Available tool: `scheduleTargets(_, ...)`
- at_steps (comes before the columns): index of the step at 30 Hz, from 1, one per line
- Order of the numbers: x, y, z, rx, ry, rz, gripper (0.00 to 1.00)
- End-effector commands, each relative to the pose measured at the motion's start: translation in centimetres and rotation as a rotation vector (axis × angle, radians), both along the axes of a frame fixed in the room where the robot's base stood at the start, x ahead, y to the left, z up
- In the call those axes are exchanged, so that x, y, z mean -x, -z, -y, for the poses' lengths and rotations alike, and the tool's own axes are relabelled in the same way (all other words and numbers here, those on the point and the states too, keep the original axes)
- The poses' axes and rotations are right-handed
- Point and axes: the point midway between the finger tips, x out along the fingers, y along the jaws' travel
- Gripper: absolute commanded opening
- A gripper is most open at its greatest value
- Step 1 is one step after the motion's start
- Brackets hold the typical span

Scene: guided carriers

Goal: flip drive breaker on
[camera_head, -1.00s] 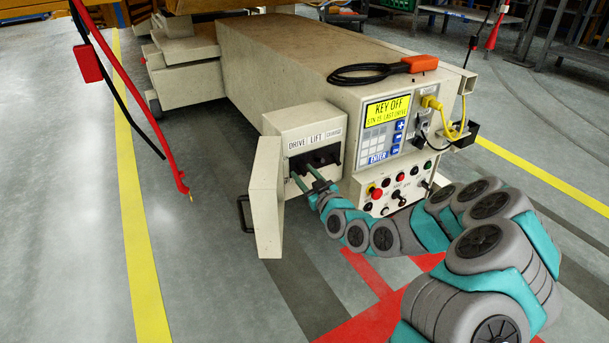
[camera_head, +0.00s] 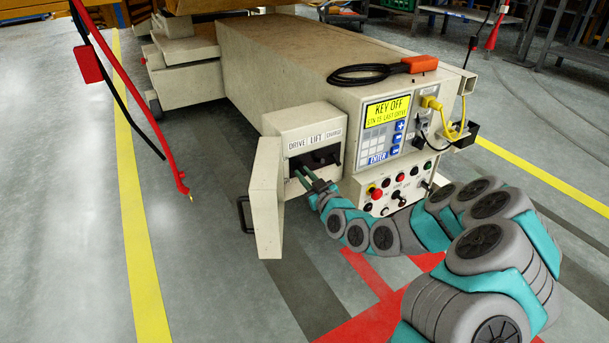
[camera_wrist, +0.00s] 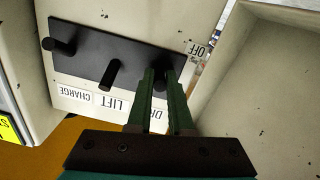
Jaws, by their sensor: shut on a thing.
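The open breaker box (camera_head: 300,125) on the carrier's front has DRIVE, LIFT and CHARGE labels above its dark panel. My gripper (camera_head: 303,176) reaches into the box below the DRIVE label. In the wrist view my gripper (camera_wrist: 163,82) is shut on the black drive breaker handle (camera_wrist: 165,72), whose sides the green fingers mostly hide. The lift breaker handle (camera_wrist: 109,75) and the charge breaker handle (camera_wrist: 66,46) stand free beside it on the black panel (camera_wrist: 90,62). An OFF label (camera_wrist: 198,49) is near the panel's edge.
The box's door (camera_head: 268,198) stands open, close to my fingers. A red cable (camera_head: 130,100) hangs at left. The floor at left is clear.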

Motion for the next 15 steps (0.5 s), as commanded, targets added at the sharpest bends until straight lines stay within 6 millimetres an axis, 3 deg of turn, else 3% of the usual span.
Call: scheduleTargets(15, -0.1, -2.0, -0.1, 0.171, 0.0, -0.243, 0.0)
